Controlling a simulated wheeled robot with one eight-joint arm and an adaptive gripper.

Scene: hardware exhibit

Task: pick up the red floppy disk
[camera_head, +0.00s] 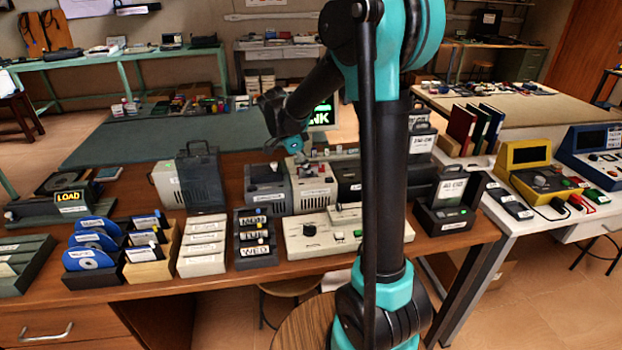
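I cannot make out a red floppy disk anywhere in this view; my arm hides part of the table's right side. Blue disks with round hubs (88,258) stand in slots at the left of the wooden table. Dark disk-like pieces with labels stand beside them in a tan holder (150,270). The wrist end of my arm, with my gripper (293,146), hangs above the back middle of the table, over the grey and beige devices. It is small and dark here, and I cannot see whether its fingers are open or shut.
A beige control panel (310,235), a MON/TUE/WED rack (254,238) and a pale slotted rack (202,247) line the wooden table's front (150,303). A tall grey case (200,180) stands behind.

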